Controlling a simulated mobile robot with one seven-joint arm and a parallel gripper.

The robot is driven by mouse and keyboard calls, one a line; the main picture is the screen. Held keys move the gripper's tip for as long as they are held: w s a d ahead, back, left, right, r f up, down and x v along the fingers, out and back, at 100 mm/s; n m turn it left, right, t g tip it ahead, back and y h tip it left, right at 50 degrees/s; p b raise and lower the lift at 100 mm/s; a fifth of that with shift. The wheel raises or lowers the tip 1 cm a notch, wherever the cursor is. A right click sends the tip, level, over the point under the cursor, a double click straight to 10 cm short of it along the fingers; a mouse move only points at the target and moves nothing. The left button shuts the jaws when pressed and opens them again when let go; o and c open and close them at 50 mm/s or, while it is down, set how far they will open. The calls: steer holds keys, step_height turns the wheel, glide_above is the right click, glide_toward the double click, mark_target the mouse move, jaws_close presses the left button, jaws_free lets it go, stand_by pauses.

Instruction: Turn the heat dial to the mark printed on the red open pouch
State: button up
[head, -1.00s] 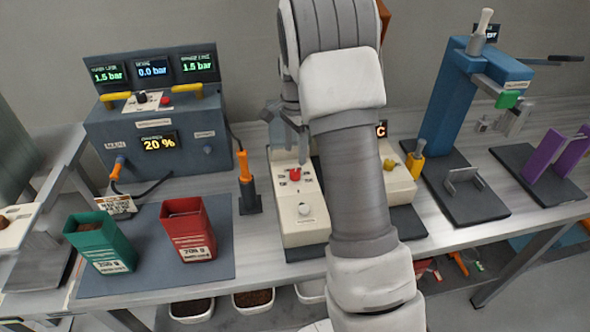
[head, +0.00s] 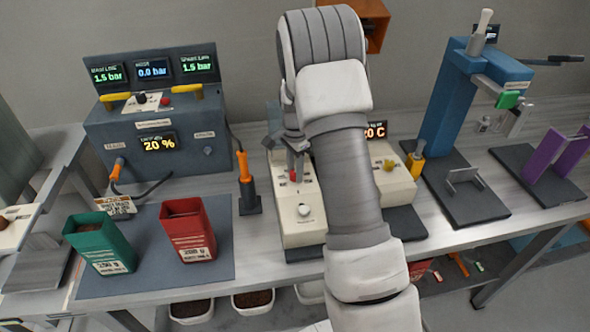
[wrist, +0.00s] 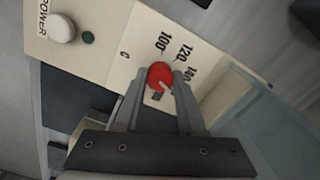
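The heat dial is a red round knob (wrist: 160,76) on a cream panel, beside printed numbers 100, 120 and what looks like 140. It also shows in the head view (head: 293,176), partly hidden by my fingers. My gripper (wrist: 158,77) has one finger on either side of the dial, close to its edges; I cannot tell whether they touch it. In the head view my gripper (head: 296,155) points down at the dial. The red open pouch (head: 189,231) stands upright on the grey mat. Its pale label is too small to read surely.
The panel also has a white POWER knob (wrist: 62,28) and a green spot (wrist: 88,37). A green pouch (head: 100,243) stands left of the red one. An orange-handled tool (head: 247,185) stands left of the cream unit. A blue press (head: 455,110) stands at the right.

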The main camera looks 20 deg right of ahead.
jaws_close()
steer(key=shift+n, duration=0.3)
steer(key=n+b, duration=0.1)
steer(key=n, duration=0.3)
steer(key=shift+n+b, duration=0.3)
steer(key=shift+n, duration=1.7)
steer(key=o, duration=0.6)
jaws_free()
